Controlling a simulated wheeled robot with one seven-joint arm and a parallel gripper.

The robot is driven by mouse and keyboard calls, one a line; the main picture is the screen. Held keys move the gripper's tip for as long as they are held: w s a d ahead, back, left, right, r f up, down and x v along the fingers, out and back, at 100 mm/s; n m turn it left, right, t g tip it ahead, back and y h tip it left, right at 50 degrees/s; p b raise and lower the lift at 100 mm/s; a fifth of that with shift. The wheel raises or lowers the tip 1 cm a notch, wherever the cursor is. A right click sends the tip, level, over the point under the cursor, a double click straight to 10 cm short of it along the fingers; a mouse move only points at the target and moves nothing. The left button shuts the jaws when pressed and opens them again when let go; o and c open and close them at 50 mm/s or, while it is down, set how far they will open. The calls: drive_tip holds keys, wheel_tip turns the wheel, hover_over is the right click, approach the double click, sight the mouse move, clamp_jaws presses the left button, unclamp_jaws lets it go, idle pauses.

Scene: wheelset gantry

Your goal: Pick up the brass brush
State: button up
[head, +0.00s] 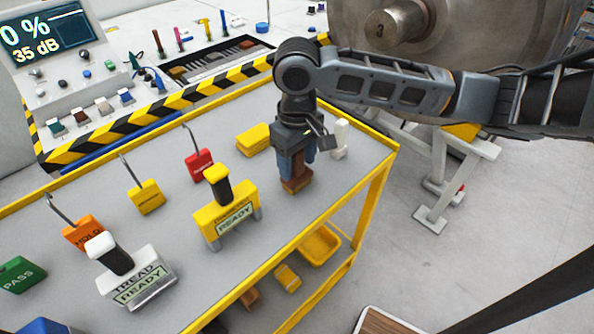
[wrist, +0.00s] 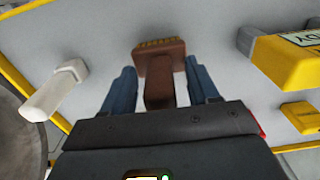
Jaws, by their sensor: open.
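The brass brush (head: 295,185) stands on the grey top of the yellow-edged cart, near its right end. It has a brown body, and in the wrist view the brush (wrist: 158,55) shows yellowish bristles at its far edge. My gripper (head: 296,160) points down right over it in the head view. In the wrist view my gripper (wrist: 160,80) is open, with one blue finger on each side of the brown handle. Small gaps show between fingers and handle. The gripper body hides the near end of the handle.
A white piece (head: 341,137) stands close behind on the right. A yellow block (head: 253,138), a red tag (head: 198,165) and the yellow READY tool (head: 226,213) lie to the left. The large metal wheelset (head: 397,22) is behind my arm.

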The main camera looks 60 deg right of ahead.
drive_tip(key=shift+c, duration=0.2)
drive_tip(key=c, duration=1)
drive_tip(key=shift+r, duration=0.55)
wheel_tip(320, 180, up, 3)
drive_tip(key=shift+f, duration=0.15)
drive_tip(key=s+a+r, duration=0.4)
drive_tip(key=s+r, duration=0.3)
drive_tip(key=s, duration=0.3)
drive_tip(key=shift+s+a+r+b, duration=0.15)
drive_tip(key=shift+s+a+b, duration=0.15)
drive_tip(key=shift+s, duration=0.05)
